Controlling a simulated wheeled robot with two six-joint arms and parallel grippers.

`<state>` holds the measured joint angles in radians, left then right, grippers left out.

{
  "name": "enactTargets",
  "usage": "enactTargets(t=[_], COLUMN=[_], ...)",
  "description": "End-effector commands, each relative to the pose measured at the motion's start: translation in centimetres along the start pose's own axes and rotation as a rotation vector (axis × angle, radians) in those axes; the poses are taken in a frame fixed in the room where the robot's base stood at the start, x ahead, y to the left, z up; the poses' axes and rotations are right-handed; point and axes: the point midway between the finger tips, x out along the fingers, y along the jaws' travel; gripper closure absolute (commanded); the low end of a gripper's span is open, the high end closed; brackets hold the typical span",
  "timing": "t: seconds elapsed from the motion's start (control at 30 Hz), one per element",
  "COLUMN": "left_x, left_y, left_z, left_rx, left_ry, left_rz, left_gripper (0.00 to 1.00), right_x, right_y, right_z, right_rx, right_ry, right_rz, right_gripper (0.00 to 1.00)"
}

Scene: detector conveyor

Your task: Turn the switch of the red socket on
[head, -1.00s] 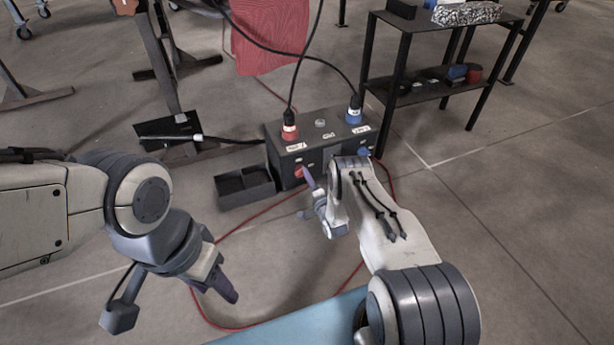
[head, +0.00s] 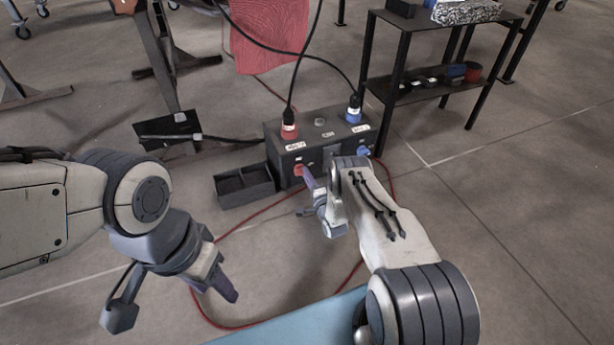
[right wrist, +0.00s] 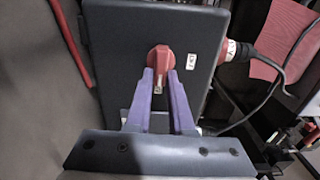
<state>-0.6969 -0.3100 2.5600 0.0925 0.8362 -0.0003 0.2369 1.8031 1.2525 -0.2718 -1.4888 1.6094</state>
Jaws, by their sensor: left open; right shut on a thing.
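The dark socket box (head: 338,131) stands on the floor with a red plug and socket (head: 289,131) on top and a red switch (head: 298,170) on its front. In the right wrist view the red switch (right wrist: 160,59) has its handle pointing down toward my wrist. My right gripper (right wrist: 160,78) has its purple fingers on either side of that handle and is shut on it. In the head view my right gripper (head: 307,178) is at the box front, partly hidden by my arm. My left gripper (head: 231,294) is open and empty, over the floor away from the box.
A blue plug (head: 354,109) and a blue switch (head: 363,152) are on the box's right side. A black open bin (head: 245,186) stands left of the box. A black shelf (head: 440,80) is at the back right. Red cable crosses the floor.

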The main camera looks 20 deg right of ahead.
Motion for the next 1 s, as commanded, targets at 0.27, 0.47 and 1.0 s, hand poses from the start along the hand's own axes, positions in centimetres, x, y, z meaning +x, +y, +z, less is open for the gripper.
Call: enactTargets(t=[0.27, 0.47, 1.0], left_x=[0.0, -0.3, -5.5], left_y=[0.0, 0.0, 0.4], left_z=[0.0, 0.0, -0.3], left_rx=[0.0, 0.0, 0.0], left_ry=[0.0, 0.0, 0.0], left_rz=[0.0, 0.0, 0.0], left_gripper=[0.5, 0.5, 0.5], right_x=[-0.1, -0.4, -9.5], right_y=[0.1, 0.0, -0.1], right_z=[0.1, 0.0, 0.0], right_rx=[0.001, 0.0, 0.002], right_ry=[-0.002, -0.001, 0.001], right_rz=[0.003, 0.003, 0.006], right_gripper=[0.5, 0.5, 0.5])
